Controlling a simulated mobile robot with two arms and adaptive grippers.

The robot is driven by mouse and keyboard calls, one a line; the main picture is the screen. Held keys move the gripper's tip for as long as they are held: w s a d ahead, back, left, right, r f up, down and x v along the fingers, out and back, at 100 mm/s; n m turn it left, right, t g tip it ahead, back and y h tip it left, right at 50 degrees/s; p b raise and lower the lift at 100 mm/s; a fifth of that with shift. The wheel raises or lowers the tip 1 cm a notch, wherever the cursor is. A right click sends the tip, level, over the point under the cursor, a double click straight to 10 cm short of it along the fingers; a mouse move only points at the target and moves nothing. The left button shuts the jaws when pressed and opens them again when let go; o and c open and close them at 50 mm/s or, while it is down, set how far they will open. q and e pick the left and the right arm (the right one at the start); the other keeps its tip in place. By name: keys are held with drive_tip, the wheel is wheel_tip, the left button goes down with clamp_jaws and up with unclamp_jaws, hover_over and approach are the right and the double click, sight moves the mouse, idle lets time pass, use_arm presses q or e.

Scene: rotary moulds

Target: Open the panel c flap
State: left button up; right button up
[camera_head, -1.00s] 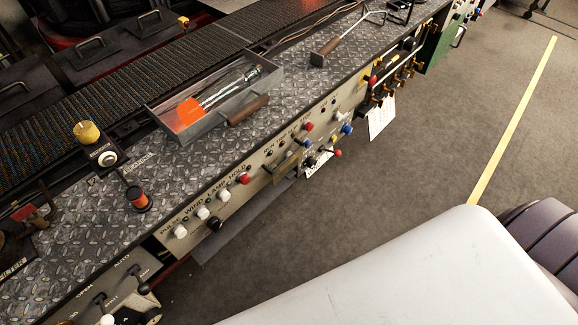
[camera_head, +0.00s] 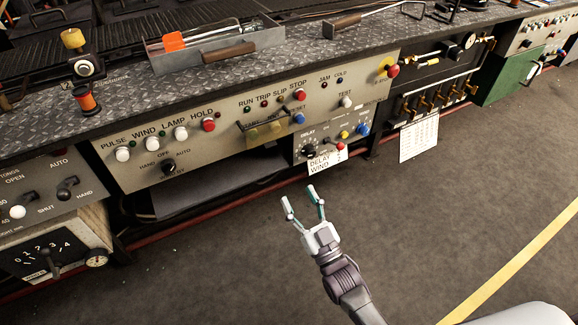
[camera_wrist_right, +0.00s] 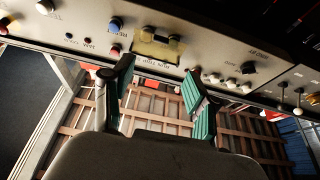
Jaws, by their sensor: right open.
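A small amber, see-through flap (camera_head: 265,132) with a dark frame sits on the front of the beige control panel (camera_head: 225,165), below the RUN and TRIP labels. I take it for the panel c flap, but no panel letter is readable. It appears closed. It also shows in the right wrist view (camera_wrist_right: 155,45), upper middle. My right gripper (camera_head: 298,194) is open and empty, in front of and below the panel, apart from the flap. In the right wrist view its two fingers (camera_wrist_right: 158,72) are spread just below the flap. My left gripper is not in view.
Knobs and buttons, such as the red HOLD button (camera_head: 208,125) and blue knob (camera_head: 299,118), stick out around the flap. A smaller delay panel (camera_head: 330,150) hangs below right. A metal tray (camera_head: 215,47) stands on the bench top. The floor (camera_head: 440,210) in front is clear.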

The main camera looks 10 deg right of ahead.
approach(269, 135)
drive_tip(key=w+a, duration=0.2)
drive_tip(key=w, duration=0.3)
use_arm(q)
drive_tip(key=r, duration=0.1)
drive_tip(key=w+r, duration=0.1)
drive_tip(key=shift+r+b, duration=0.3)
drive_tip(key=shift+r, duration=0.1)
use_arm(e)
drive_tip(key=shift+w+a+r, duration=0.1)
drive_tip(key=shift+w+r, duration=0.25)
drive_tip(key=shift+w, duration=0.15)
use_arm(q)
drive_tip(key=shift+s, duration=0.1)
use_arm(e)
drive_tip(key=shift+c, duration=0.3)
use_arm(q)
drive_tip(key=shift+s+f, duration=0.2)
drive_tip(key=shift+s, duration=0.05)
use_arm(e)
clamp_jaws()
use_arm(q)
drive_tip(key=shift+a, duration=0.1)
